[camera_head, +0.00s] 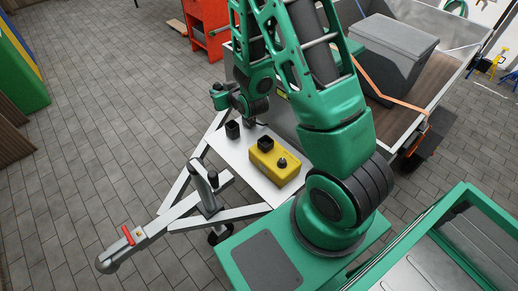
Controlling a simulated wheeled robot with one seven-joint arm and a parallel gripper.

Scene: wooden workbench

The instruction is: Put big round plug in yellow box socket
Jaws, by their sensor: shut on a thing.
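The yellow box (267,170) lies on a white board on the trailer's drawbar. A round black fitting (282,162) shows on its top right, and a square black piece (265,142) stands at its back edge. I cannot tell which of these is a socket. Another square black piece (232,129) stands on the board to the left of the box. My gripper (248,121) is behind the box and above the back of the board. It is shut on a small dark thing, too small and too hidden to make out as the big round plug.
The white board (260,189) is bare in front of the box. A grey drawbar (185,208) with an upright jockey-wheel post (203,183) runs to the lower left. The trailer bed (403,114) with a grey bin (393,54) is behind my arm. Paved floor is clear at left.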

